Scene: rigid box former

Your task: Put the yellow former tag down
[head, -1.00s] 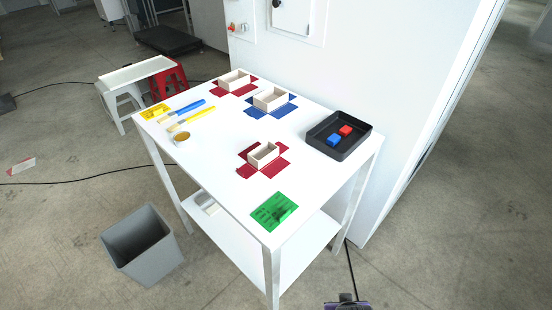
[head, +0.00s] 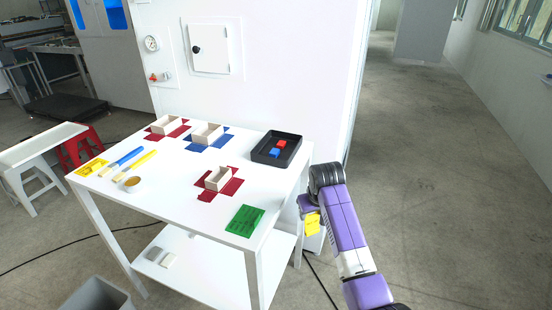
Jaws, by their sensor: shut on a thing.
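The yellow former tag (head: 313,223) is a small yellow piece held at the end of my arm. My gripper (head: 312,213) is shut on it, just off the right side of the white table, beyond the table's right edge and apart from it. The fingertips are small and partly hidden by my purple arm. The white table (head: 150,205) carries a yellow card (head: 91,167) at its left corner and a green card (head: 245,221) at its near right corner.
Three box formers stand on red and blue crosses: one nearer (head: 217,179), two at the back (head: 207,134), (head: 166,124). A black tray (head: 291,150) holds a red and a blue block. Two brushes (head: 122,160) and a round pot (head: 133,182) lie left. The table's front middle is clear.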

